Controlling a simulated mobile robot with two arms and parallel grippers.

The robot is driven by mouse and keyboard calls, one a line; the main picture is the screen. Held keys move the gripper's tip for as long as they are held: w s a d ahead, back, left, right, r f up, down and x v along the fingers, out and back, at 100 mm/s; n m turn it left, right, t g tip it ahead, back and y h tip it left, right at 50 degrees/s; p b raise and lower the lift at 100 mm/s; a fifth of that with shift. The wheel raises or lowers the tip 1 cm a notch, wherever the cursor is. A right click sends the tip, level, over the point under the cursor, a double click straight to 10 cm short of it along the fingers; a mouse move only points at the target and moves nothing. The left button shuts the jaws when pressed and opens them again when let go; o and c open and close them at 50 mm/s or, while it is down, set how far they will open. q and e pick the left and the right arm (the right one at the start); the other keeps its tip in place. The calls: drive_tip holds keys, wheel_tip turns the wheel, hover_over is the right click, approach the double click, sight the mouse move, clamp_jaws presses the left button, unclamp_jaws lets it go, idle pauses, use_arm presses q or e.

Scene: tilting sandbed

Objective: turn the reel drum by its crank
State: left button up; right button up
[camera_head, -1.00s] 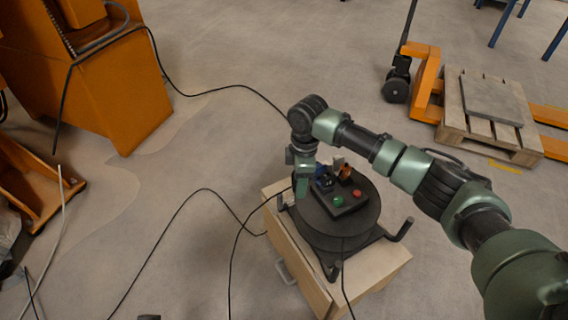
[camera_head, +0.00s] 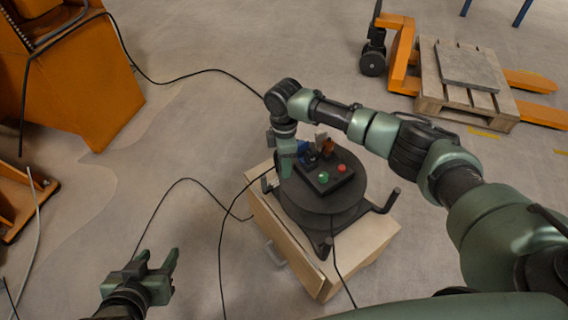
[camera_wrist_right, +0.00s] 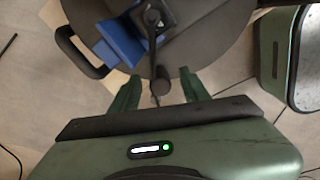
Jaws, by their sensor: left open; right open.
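The dark reel drum (camera_head: 345,212) lies flat on a wooden box (camera_head: 310,270), with a control panel (camera_head: 325,177) with a green and a red button on top. In the right wrist view a crank (camera_wrist_right: 152,45) runs from a hub across the drum (camera_wrist_right: 215,50) to a dark knob (camera_wrist_right: 160,78). My right gripper (camera_wrist_right: 158,82) is open, with the knob between or just beyond its fingertips; contact cannot be told. In the head view the right gripper (camera_head: 287,172) is at the drum's left side and hides part of it. My left gripper (camera_head: 160,262) is open and empty over the floor at lower left.
Black cables (camera_head: 222,240) trail over the floor. Dark bars (camera_head: 390,202) stick out around the drum. An orange machine (camera_head: 75,85) stands at upper left. A wooden pallet (camera_head: 465,97) on an orange pallet truck (camera_head: 405,60) stands at upper right. The floor between is mostly clear.

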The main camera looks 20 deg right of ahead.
drive_tip(key=shift+f, duration=0.2)
clamp_jaws()
idle(1.4)
